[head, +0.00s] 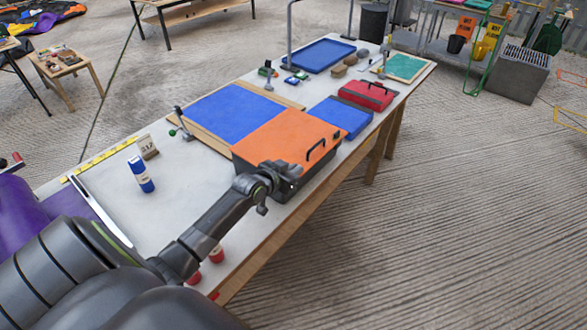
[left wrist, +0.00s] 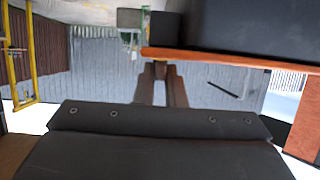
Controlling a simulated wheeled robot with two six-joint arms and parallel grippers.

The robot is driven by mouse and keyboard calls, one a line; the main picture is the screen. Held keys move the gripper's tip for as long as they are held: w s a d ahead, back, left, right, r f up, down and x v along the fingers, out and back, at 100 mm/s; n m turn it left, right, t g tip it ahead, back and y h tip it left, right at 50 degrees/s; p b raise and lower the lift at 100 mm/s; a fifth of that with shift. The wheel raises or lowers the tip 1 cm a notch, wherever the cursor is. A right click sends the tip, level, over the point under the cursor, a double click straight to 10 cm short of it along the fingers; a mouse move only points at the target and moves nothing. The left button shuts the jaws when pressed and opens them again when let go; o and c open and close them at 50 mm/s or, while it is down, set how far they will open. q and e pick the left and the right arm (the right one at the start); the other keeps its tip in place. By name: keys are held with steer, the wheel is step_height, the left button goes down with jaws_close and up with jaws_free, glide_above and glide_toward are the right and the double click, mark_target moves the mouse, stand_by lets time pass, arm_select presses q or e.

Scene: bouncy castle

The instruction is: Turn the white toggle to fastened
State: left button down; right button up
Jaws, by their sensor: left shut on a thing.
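A black toolbox (head: 322,165) with an orange lid (head: 280,138) and a dark handle stands at the table's front edge. My left gripper (head: 287,184) is at the box's near front side, just below the lid's edge. In the left wrist view, its two fingers (left wrist: 164,72) are close together beside the dark box wall (left wrist: 230,28) and the orange lid edge (left wrist: 230,60). The gripper is shut on a small part there, which I take to be the white toggle. The toggle itself is hidden by the fingers, so its position cannot be told. My right gripper is not in view.
A blue panel (head: 225,114) lies behind the box, and a blue case (head: 340,118) and red case (head: 368,95) stand to its right. A blue-and-white bottle (head: 141,174) stands left on the table (head: 185,190). The floor in front is clear.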

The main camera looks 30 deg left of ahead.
arm_select(q)
steer(key=shift+d+r+n+y+p, duration=0.2)
steer(key=shift+n+y+p, duration=0.55)
steer(key=shift+p, duration=0.75)
steer(key=shift+f+n+y+p, duration=0.1)
steer(key=shift+n+y+p, duration=0.25)
steer(key=shift+y+p, duration=0.2)
steer(key=shift+f+n+y, duration=0.1)
steer(key=shift+n+y, duration=0.3)
steer(key=shift+y, duration=0.1)
steer(key=shift+w+d+f+n+g+y+b, duration=0.15)
steer(key=shift+n+g+y+b, duration=0.25)
steer(key=shift+n+y+b, duration=0.65)
steer(key=n+g+y+b, duration=0.2)
steer(key=n+g+b, duration=0.1)
steer(key=b, duration=0.2)
steer(key=n+g+y+b, duration=0.3)
steer(key=n+b, duration=0.1)
steer(key=b, duration=0.1)
steer(key=w+d+n+g+y+b, duration=0.1)
steer(key=n+g+y+b, duration=0.2)
steer(key=b, duration=0.2)
steer(key=shift+f+n, duration=0.1)
steer(key=shift+n, duration=0.25)
steer(key=shift+n+g+y+b, duration=0.25)
steer(key=shift+n+g+b, duration=0.75)
steer(key=shift+g+b, duration=0.35)
steer(key=shift+r, duration=0.2)
steer(key=c, duration=1.5)
jaws_free()
